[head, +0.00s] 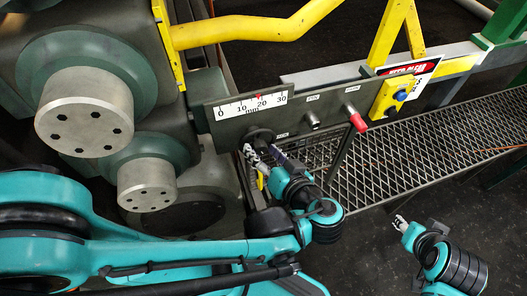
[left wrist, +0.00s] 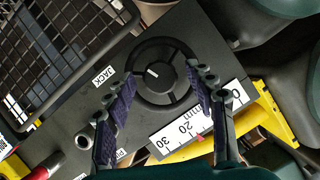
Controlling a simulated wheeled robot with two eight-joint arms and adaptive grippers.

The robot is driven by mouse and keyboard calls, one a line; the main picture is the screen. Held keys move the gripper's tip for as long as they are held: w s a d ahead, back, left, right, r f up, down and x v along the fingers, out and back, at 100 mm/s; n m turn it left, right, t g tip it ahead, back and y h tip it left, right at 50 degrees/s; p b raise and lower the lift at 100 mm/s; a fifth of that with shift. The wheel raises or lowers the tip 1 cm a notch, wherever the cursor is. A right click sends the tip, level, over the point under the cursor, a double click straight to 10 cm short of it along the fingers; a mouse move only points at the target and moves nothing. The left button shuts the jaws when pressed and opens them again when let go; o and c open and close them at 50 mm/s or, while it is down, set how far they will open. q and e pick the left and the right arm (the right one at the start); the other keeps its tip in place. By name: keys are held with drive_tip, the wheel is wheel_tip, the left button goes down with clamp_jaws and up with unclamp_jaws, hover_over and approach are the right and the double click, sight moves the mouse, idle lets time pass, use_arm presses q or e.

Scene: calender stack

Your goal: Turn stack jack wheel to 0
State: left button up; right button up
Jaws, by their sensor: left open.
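The jack wheel (left wrist: 168,48) is a black spoked handwheel with a white mark on its hub, beside a JACK label (left wrist: 104,76) in the left wrist view. In the head view the wheel (head: 261,134) is on the dark panel, partly hidden by my left gripper (head: 255,155). That gripper (left wrist: 155,86) is open, its two purple-padded fingers at either side of the wheel's near part; I cannot tell whether they touch it. The white mm scale (head: 240,108) runs from 0 to 30, with a red pointer (head: 258,96) near 20. My right gripper (head: 400,223) is low at the right, away from the panel.
On the panel (head: 228,134), right of the wheel, are a metal knob (head: 311,119) and a red-tipped lever (head: 357,122). A blue button on a yellow box (head: 400,96) is farther right. Large rollers (head: 84,112) stand left.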

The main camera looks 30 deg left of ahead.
use_arm(q)
drive_tip(key=shift+c, duration=0.4)
drive_tip(key=c, duration=1.1)
drive_tip(key=shift+d+f+m+g+y+b, duration=0.15)
drive_tip(key=shift+m+g+y+b, duration=0.35)
drive_tip(key=shift+m+b, duration=0.5)
drive_tip(key=shift+w+m+y+b, duration=0.1)
drive_tip(key=shift+m+y+b, duration=0.75)
drive_tip(key=shift+m, duration=0.65)
drive_tip(key=shift+g, duration=0.3)
